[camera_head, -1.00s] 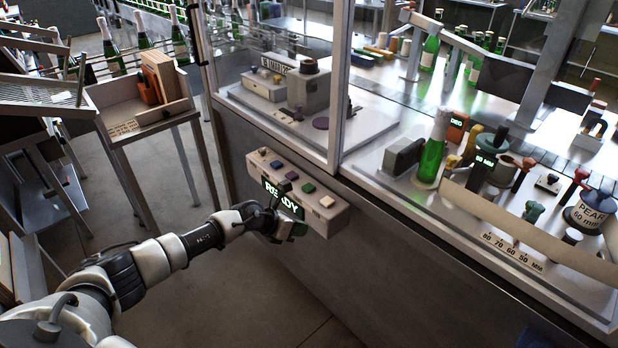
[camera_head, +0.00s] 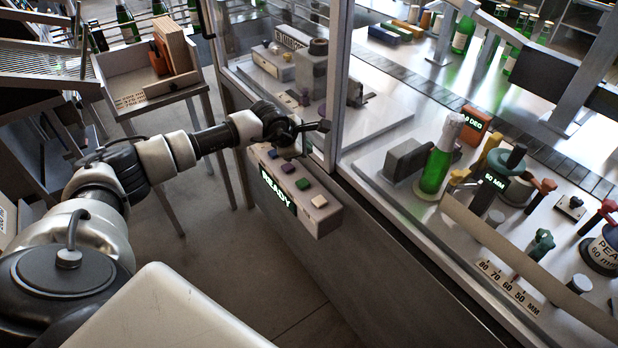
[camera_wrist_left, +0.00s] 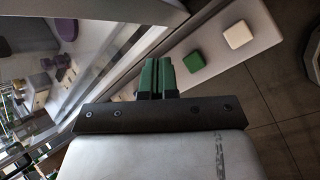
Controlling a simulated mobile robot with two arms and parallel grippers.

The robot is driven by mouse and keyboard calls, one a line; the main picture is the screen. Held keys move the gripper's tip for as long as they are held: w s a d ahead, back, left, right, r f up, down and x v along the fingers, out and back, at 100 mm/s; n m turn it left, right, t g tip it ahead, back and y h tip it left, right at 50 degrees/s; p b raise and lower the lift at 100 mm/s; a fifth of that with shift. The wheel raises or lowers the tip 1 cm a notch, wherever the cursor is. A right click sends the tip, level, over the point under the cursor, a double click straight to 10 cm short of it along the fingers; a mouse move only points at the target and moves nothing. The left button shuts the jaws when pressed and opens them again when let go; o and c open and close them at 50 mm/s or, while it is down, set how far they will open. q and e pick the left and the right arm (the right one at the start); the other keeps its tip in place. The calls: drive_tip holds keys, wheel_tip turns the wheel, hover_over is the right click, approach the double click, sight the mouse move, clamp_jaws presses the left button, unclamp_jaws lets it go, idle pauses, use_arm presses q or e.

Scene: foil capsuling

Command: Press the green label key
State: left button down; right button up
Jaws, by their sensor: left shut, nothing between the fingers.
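The green key (camera_head: 302,184) is on top of the pale control box (camera_head: 325,222), between a purple key (camera_head: 287,167) and a cream key (camera_head: 319,201). I cannot read any label on it. In the left wrist view the green key (camera_wrist_left: 194,62) shows just right of my fingertips, uncovered. My left gripper (camera_head: 322,126) is shut and empty. In the head view it appears above the box's far edge, beside the glass guard's post, apart from the green key. In the left wrist view its green-tinted fingers (camera_wrist_left: 158,76) are together. My right gripper is not in view.
The box front has a lit READY display (camera_head: 277,190). The glass guard's post (camera_head: 338,80) rises close behind the box. A green bottle (camera_head: 436,165) stands on the machine deck at right. A wooden tray (camera_head: 150,90) stands at left. The floor before the box is clear.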

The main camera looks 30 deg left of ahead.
use_arm(q)
wheel_tip(320, 180, down, 3)
drive_tip(key=shift+f+b, duration=0.1)
drive_tip(key=shift+b, duration=0.75)
drive_tip(key=b, duration=0.3)
hover_over(305, 183)
wheel_tip(305, 183, down, 5)
drive_tip(key=shift+a+r, duration=0.1)
drive_tip(key=shift+f+b, duration=0.4)
drive_tip(key=shift+f, duration=0.05)
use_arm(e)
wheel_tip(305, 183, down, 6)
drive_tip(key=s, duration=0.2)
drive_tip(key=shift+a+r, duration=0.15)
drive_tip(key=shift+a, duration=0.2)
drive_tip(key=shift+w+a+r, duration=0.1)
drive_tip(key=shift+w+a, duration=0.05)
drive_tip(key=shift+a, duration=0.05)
use_arm(q)
drive_tip(key=shift+f+b, duration=0.35)
drive_tip(key=shift+b, duration=0.1)
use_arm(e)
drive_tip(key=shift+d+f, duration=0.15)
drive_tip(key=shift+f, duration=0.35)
